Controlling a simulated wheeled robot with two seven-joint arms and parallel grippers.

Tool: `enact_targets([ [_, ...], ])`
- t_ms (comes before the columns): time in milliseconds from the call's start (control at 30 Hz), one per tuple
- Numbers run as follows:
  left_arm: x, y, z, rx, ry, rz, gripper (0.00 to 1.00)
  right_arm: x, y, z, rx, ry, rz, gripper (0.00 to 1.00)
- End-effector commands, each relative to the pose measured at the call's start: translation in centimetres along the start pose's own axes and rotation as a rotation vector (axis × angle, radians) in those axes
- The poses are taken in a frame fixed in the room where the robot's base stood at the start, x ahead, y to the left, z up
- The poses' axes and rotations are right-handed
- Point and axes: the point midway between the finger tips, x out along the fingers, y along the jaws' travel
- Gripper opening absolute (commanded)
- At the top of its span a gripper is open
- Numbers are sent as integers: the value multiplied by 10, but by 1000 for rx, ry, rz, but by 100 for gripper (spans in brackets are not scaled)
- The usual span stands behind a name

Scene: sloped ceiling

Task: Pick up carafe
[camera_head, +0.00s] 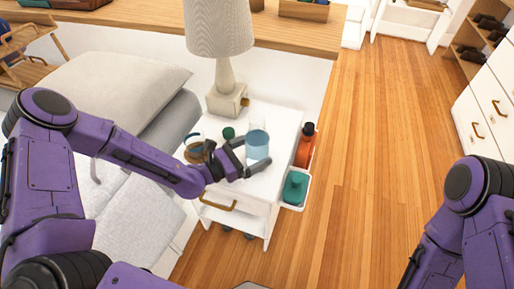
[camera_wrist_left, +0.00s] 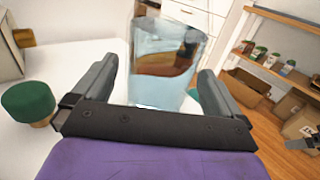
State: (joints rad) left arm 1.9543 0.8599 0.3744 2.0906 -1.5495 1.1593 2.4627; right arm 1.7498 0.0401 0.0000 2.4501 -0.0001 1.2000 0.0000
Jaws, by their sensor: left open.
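The carafe (camera_head: 257,143) is a clear glass vessel with pale blue liquid, standing upright on the white nightstand (camera_head: 272,115). In the left wrist view the carafe (camera_wrist_left: 165,62) stands between and just beyond the fingers. My left gripper (camera_head: 252,153) is open, low over the nightstand top, with one finger on each side of the carafe. The left gripper (camera_wrist_left: 156,72) shows no clear contact with the glass. My right arm shows at the right edge of the head view, but its gripper is out of frame.
A small green-topped object (camera_head: 228,132) and a brown-banded vessel (camera_head: 194,149) stand left of the carafe. A lamp (camera_head: 222,70) stands behind. An orange bottle (camera_head: 305,146) and a teal item (camera_head: 295,186) sit at the nightstand's right side. The bed is left; wooden floor right is clear.

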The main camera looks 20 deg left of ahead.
Motion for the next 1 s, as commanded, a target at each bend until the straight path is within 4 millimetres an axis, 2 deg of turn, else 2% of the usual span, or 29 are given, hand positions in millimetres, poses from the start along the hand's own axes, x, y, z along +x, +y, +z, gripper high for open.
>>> enact_targets([
  [100,15,0,0,1,0,0,100,1,0,0,0,0,0,100],
  [333,17,1,0,1,0,1,100,1,0,0,0,0,0,100],
  [467,17,1,0,1,0,1,58,1,0,0,0,0,0,100],
  [500,17,1,0,2,0,1,55,1,0,0,0,0,0,100],
  [833,18,1,5,2,-3,1,55,0,0,0,0,0,0,100],
  [1000,18,1,24,4,-5,1,55,-6,0,-2,0,0,0,100],
])
